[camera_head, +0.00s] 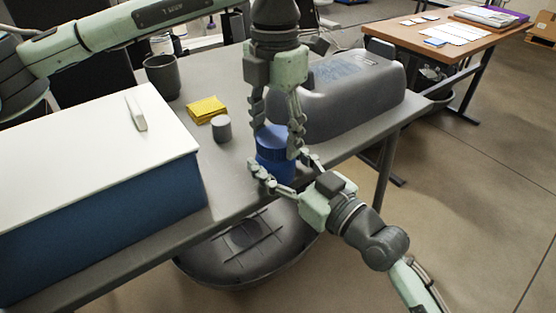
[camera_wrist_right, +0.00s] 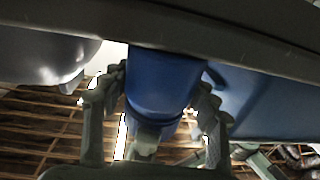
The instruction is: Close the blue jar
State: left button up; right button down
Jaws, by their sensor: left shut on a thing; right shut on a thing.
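The blue jar (camera_head: 277,171) stands upright near the front edge of the grey table, with its blue lid (camera_head: 271,139) at the top. My left gripper (camera_head: 277,137) points straight down from above, its fingers on either side of the lid and shut on it. My right gripper (camera_head: 286,175) comes from the lower right and is shut around the jar's body. In the right wrist view, which looks upside down, the jar (camera_wrist_right: 163,80) sits between the right fingers (camera_wrist_right: 160,95). Fingers hide part of the jar, and I cannot tell whether the lid is fully seated.
A grey cylinder (camera_head: 221,128), yellow sponges (camera_head: 206,110) and a dark cup (camera_head: 162,76) stand behind left. A large blue box with a white top (camera_head: 75,170) fills the left side.

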pick_arm(q)
jog(key=m, duration=1.9)
jog(key=shift+m, duration=0.3)
jog(key=o, duration=1.3)
jog(key=shift+c, duration=0.2)
jog(key=shift+f, duration=0.1)
jog(key=shift+r, duration=2.3)
